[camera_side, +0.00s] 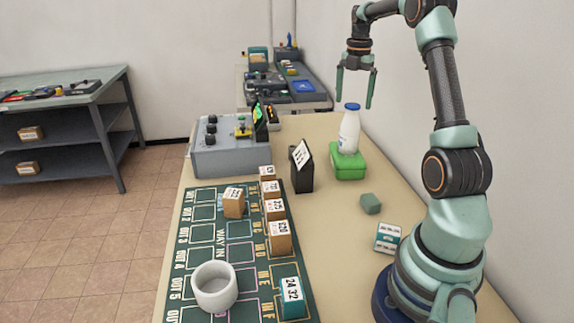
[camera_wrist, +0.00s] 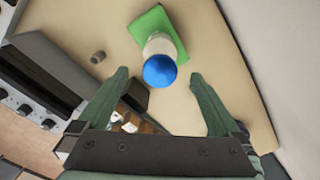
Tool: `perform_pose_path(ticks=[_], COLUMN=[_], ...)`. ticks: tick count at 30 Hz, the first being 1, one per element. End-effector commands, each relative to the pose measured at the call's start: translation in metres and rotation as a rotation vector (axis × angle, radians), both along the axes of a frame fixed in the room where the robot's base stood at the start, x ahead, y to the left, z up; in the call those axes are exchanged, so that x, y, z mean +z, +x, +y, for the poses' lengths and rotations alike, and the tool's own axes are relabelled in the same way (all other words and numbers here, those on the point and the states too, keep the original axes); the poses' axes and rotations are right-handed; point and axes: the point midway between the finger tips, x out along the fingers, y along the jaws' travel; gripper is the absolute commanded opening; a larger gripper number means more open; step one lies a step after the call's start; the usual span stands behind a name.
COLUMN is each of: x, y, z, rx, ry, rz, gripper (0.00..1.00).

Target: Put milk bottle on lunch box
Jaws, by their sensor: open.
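The milk bottle (camera_side: 349,131) is white with a blue cap and stands upright on the green lunch box (camera_side: 345,166) on the table. In the wrist view the bottle's blue cap (camera_wrist: 160,71) shows from above, over the green lunch box (camera_wrist: 148,24). My gripper (camera_side: 357,97) is open and empty. In the side view it is above the bottle, with its fingertips near the height of the cap. In the wrist view the cap lies just beyond and between the open fingers (camera_wrist: 160,75), with no visible contact.
A black holder with a white card (camera_side: 302,170) stands left of the lunch box. A grey control box (camera_side: 230,148) is farther left. A small green block (camera_side: 371,203) and a boxed item (camera_side: 388,237) lie nearer my base. A sorting mat (camera_side: 240,255) with several boxes and a white cup (camera_side: 214,287) fills the front left.

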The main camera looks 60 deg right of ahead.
Motion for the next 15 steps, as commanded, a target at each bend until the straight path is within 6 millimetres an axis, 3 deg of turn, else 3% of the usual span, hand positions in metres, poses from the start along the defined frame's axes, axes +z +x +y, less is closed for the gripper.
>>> perform_pose_path(ticks=[5, 8, 11, 15], x=[0.015, 0.024, 0.038, 0.059], y=[0.001, 0.007, 0.018, 0.031], z=[0.002, 0.015, 0.046, 0.110], rx=[-0.004, -0.045, -0.146, -0.365], ry=[-0.001, -0.012, -0.033, -0.053], rz=[-0.001, -0.012, -0.042, -0.115], gripper=[1.00, 1.00, 1.00, 1.00])
